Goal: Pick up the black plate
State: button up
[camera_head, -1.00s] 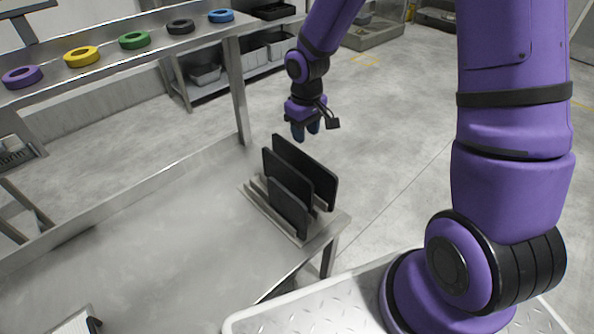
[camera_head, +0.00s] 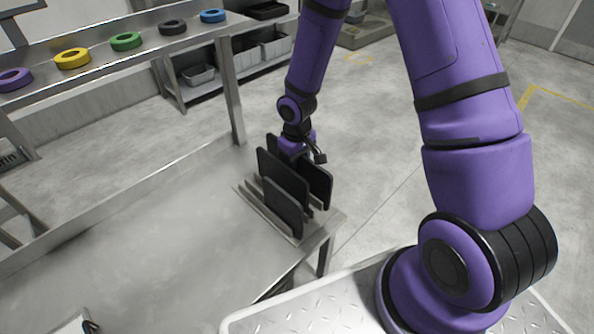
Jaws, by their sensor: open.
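Several black plates stand upright in a slotted rack (camera_head: 250,204) at the near right corner of the steel table. The smallest black plate (camera_head: 281,208) is in front, a middle black plate (camera_head: 268,166) stands behind it, and the largest black plate (camera_head: 320,184) is at the back. My gripper (camera_head: 293,158) points down at the tops of the rear plates. Its fingertips are hidden behind the middle plate, so I cannot tell whether they touch or straddle a plate. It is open.
A back shelf (camera_head: 100,69) carries several coloured rings. The floor right of the rack is clear.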

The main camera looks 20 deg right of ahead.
jog(key=shift+f, duration=0.25)
jog(key=shift+c, duration=0.4)
grip_shut()
